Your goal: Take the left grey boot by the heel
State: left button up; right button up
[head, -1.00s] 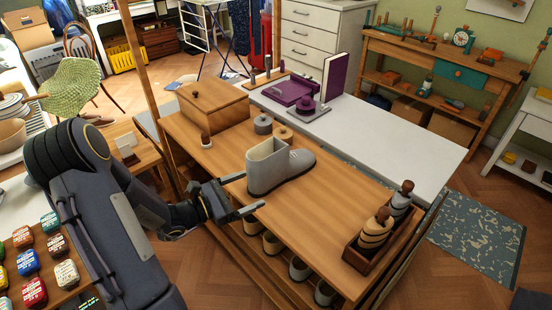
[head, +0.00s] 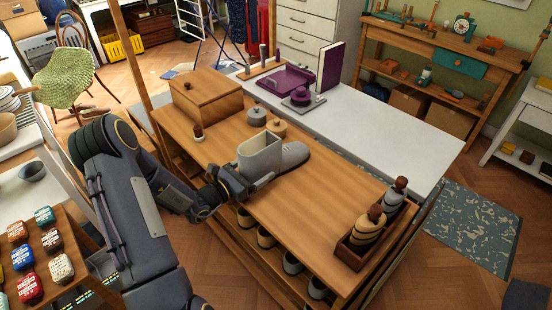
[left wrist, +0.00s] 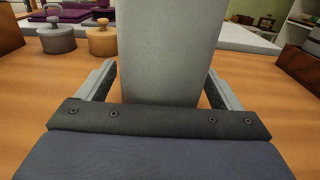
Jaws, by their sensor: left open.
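A grey boot (head: 264,154) stands upright on the wooden bench top (head: 318,210), its toe pointing right and its open shaft at the left. My left gripper (head: 257,181) is at the heel side of the boot, low over the bench. In the left wrist view, the boot's grey back (left wrist: 168,55) rises between the two spread fingers of my left gripper (left wrist: 165,85). The boot's toe is hidden in that view. My right gripper is not in view.
A wooden box (head: 206,95) and lidded round pots (head: 257,117) stand behind the boot. A small brush-like item (head: 198,133) is at the bench's left edge. Bare bench lies between boot and caddy.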

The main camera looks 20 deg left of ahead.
pick_arm(q)
jog(key=c, duration=1.4)
jog(key=shift+r, duration=0.1)
